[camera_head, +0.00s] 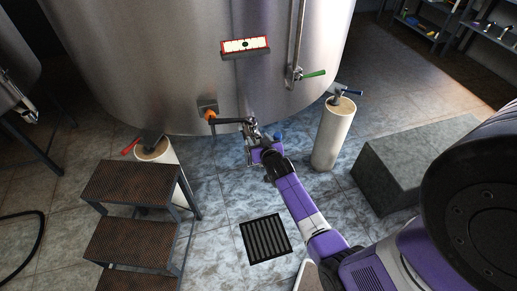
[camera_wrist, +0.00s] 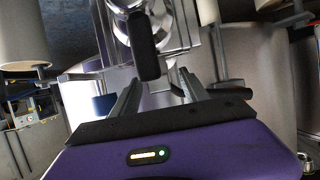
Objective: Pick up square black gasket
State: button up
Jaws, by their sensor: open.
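My gripper (camera_head: 262,142) is open at the front of the big steel tank, low down, close to the metal fitting at its outlet. In the wrist view, its two fingers (camera_wrist: 158,88) stand apart below a shiny metal fitting (camera_wrist: 178,30). A black rounded bar-like part (camera_wrist: 145,46) lies just beyond the gap between the fingers. I cannot tell whether this is the gasket or part of the valve. No square black gasket can be made out clearly in either view. Nothing is visibly held.
The steel tank (camera_head: 150,60) fills the back. An orange-ended lever (camera_head: 210,116) is left of my gripper. White cylindrical legs (camera_head: 333,135) flank it. Metal steps (camera_head: 125,185) stand left, a grey block (camera_head: 410,165) right. A floor grate (camera_head: 266,238) lies in front.

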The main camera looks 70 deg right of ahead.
jog(key=shift+d, duration=0.1)
grip_shut()
jog(key=shift+r, duration=0.1)
dwell(0.4)
